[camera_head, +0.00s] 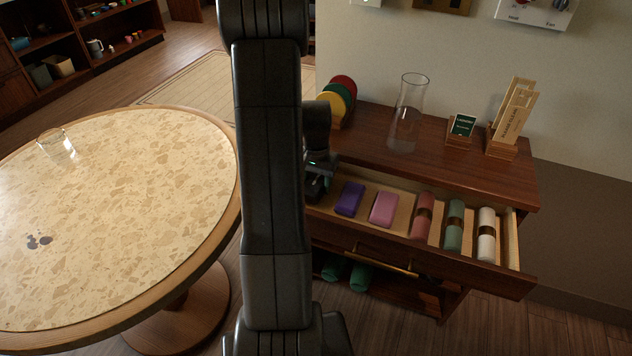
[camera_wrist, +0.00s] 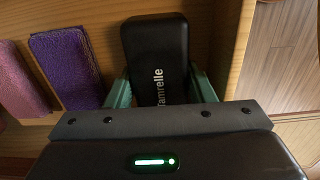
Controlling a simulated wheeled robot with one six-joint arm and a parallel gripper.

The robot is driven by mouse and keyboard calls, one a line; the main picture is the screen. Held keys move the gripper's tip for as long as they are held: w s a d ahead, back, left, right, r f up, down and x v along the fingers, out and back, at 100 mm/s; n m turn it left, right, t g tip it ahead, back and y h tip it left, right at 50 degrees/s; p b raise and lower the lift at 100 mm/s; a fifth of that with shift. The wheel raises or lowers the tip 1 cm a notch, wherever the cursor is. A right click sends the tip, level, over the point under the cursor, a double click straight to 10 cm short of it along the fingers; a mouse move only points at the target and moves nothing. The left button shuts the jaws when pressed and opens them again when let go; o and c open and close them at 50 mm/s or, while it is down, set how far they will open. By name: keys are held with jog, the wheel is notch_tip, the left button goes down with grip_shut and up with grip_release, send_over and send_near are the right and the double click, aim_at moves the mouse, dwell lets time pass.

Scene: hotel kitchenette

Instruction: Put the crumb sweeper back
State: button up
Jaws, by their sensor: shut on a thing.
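The crumb sweeper appears to be the black, rounded block marked "Tamrelle" (camera_wrist: 155,50) in the wrist view. My gripper (camera_wrist: 161,88) is shut on it, with one greenish finger along each side. The block is over or in the end section of the open drawer (camera_head: 375,236), beside the purple block (camera_wrist: 66,72). Whether it touches the drawer floor I cannot tell. In the head view my gripper (camera_head: 318,182) is at the drawer's left end, and my arm hides most of that end and the block.
The drawer also holds a pink block (camera_head: 384,209) and several rolled cloths (camera_head: 454,224). On the cabinet top (camera_head: 370,140) stand a glass vase (camera_head: 407,112), a small sign (camera_head: 461,128) and colored discs (camera_head: 340,95). A round table (camera_head: 120,200) with a glass (camera_head: 56,143) is left.

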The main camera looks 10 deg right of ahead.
aim_at(316, 180)
jog(key=shift+f, duration=0.1)
jog(key=shift+f, duration=0.1)
jog(key=o, duration=1)
jog(key=shift+o, duration=0.2)
notch_tip(316, 180, up, 12)
jog(key=p, duration=0.1)
